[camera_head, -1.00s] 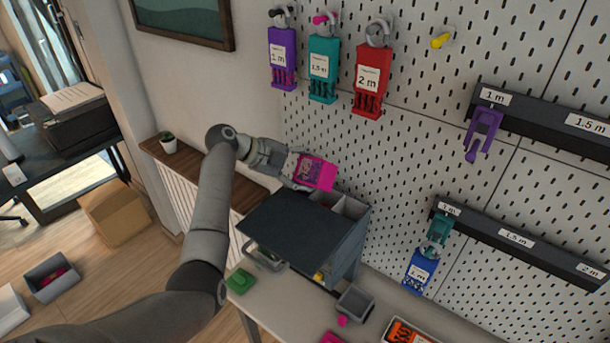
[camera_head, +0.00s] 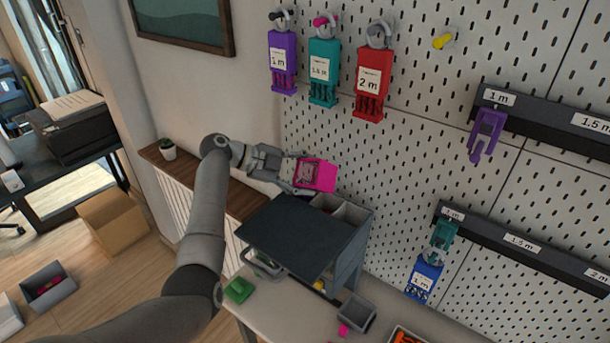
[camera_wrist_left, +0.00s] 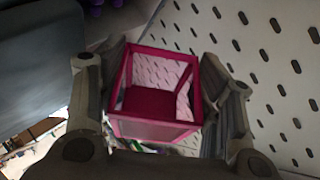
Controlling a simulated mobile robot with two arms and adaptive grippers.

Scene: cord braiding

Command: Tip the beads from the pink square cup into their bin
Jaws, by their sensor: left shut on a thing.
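The pink square cup (camera_head: 325,177) is held up in front of the pegboard in the head view, above the back of a dark cabinet. My left gripper (camera_head: 300,176) is shut on it. In the left wrist view the cup (camera_wrist_left: 152,128) sits between the two fingers of my left gripper (camera_wrist_left: 165,110). Its pink rim and see-through sides show, and no beads can be made out inside. Grey open bins (camera_head: 349,212) sit just below the cup, partly hidden by the cabinet top. My right gripper is out of view.
The dark cabinet top (camera_head: 290,235) is flat and clear. A small grey tray (camera_head: 357,311) and a green piece (camera_head: 239,290) lie on the table below. Tagged cords hang on the pegboard, including a red one (camera_head: 371,85) right of the cup.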

